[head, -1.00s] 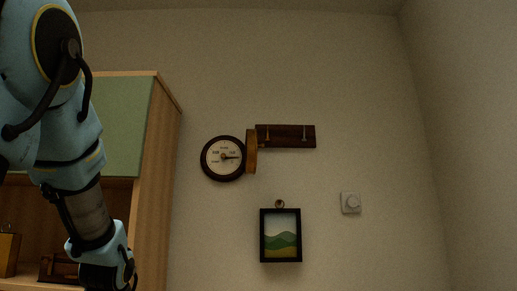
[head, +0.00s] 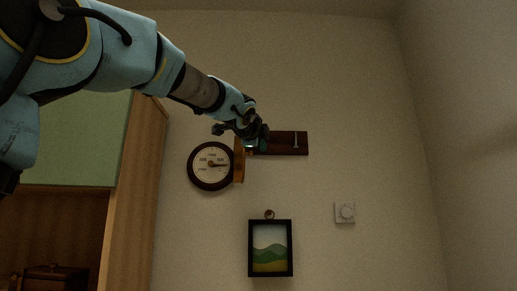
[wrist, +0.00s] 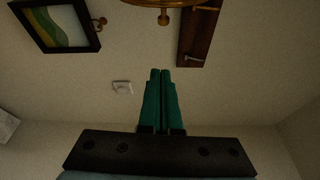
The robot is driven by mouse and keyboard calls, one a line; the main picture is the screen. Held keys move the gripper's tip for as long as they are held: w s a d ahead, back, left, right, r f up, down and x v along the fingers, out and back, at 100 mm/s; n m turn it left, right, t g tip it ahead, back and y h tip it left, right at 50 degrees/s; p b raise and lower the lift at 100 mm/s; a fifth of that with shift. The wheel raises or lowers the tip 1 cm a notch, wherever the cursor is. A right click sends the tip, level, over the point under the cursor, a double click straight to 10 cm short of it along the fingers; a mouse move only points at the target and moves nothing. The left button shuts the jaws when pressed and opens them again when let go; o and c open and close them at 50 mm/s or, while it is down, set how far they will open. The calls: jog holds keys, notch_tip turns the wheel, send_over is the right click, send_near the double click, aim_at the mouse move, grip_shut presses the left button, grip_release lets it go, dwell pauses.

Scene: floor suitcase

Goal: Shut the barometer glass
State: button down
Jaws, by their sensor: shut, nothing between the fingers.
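The barometer (head: 211,165) hangs on the wall, a pale round dial with a dark rim. Its glass cover (head: 239,162) stands swung open at the right side of the dial, seen nearly edge-on as a brass-brown frame. In the wrist view, a brass edge (wrist: 163,3), likely the cover's, is cut off at the top. My gripper (head: 262,146) is at the cover's upper right in the head view, overlapping the hook rail; I cannot tell whether it touches the cover. In the wrist view its green fingers (wrist: 161,73) are together and empty.
A dark hook rail (head: 288,143) is on the wall right of the cover, partly hidden by my gripper. A framed landscape picture (head: 270,248) hangs below, and a white wall dial (head: 345,212) is to the right. A wooden cabinet (head: 135,200) stands at the left.

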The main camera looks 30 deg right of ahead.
jog(key=w+d+p, duration=0.1)
jog(key=w+p, duration=0.2)
jog(key=w, duration=0.4)
jog(key=shift+w+d+p, duration=0.3)
jog(key=shift+w+d, duration=0.1)
dwell(0.3)
